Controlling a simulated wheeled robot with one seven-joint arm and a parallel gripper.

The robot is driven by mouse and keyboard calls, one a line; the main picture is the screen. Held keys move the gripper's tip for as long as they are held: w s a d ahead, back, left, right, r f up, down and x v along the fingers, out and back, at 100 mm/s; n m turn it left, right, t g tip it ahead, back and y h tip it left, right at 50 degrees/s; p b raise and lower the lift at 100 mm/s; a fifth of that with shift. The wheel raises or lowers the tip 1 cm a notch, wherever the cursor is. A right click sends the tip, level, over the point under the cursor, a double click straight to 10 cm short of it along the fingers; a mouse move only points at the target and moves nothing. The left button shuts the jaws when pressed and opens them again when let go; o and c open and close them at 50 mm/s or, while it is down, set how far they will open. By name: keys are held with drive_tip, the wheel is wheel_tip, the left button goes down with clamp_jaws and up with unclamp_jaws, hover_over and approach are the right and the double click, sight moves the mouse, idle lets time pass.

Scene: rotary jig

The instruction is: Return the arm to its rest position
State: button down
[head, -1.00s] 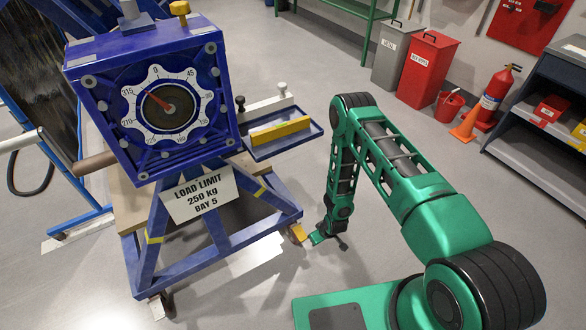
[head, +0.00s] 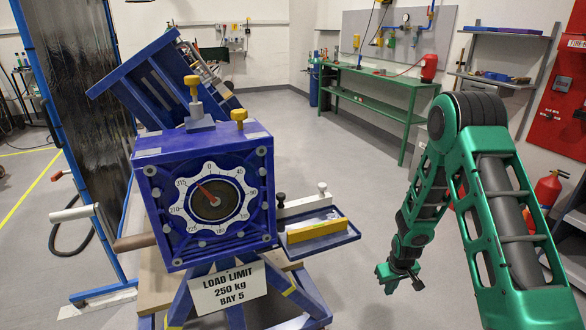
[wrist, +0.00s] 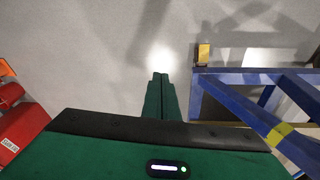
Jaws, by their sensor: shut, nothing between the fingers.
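My gripper (head: 398,279) hangs at the end of my green arm, right of the blue jig in the head view. In the wrist view its green fingers (wrist: 161,95) are together with nothing between them, above bare grey floor. The blue rotary jig (head: 205,200) stands left of the arm, with a white dial (head: 211,199) whose red pointer points to the upper left. The gripper is apart from the jig and its side tray.
A blue side tray (head: 350,236) with a yellow bar (head: 318,236) sticks out from the jig toward my arm. A green bench (head: 375,98) stands at the back, and a red extinguisher (head: 548,190) at the right. The jig's blue frame (wrist: 235,98) is right of the fingers in the wrist view.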

drive_tip(key=s+d+r+m, duration=0.1)
drive_tip(key=s+d+r, duration=0.3)
drive_tip(key=r, duration=0.5)
drive_tip(key=s+d+r+m+g+h, duration=0.1)
drive_tip(key=s+d+r+m, duration=0.1)
drive_tip(key=s+r, duration=0.5)
drive_tip(key=s+d+r+m, duration=0.1)
drive_tip(key=s+d+r, duration=0.25)
drive_tip(key=r, duration=0.65)
drive_tip(key=s+r+m, duration=0.1)
drive_tip(key=s+r, duration=0.3)
drive_tip(key=s, duration=0.3)
drive_tip(key=s+a+r+m+g+y, duration=0.1)
drive_tip(key=s+r+m, duration=0.1)
drive_tip(key=s, duration=0.6)
drive_tip(key=s+r+m, duration=0.1)
drive_tip(key=s+r, duration=0.4)
drive_tip(key=s, duration=0.2)
drive_tip(key=shift+s+a+r+m+y, duration=0.15)
drive_tip(key=shift+a+r+m+y, duration=0.15)
drive_tip(key=shift+a+y, duration=0.1)
drive_tip(key=shift+s, duration=0.1)
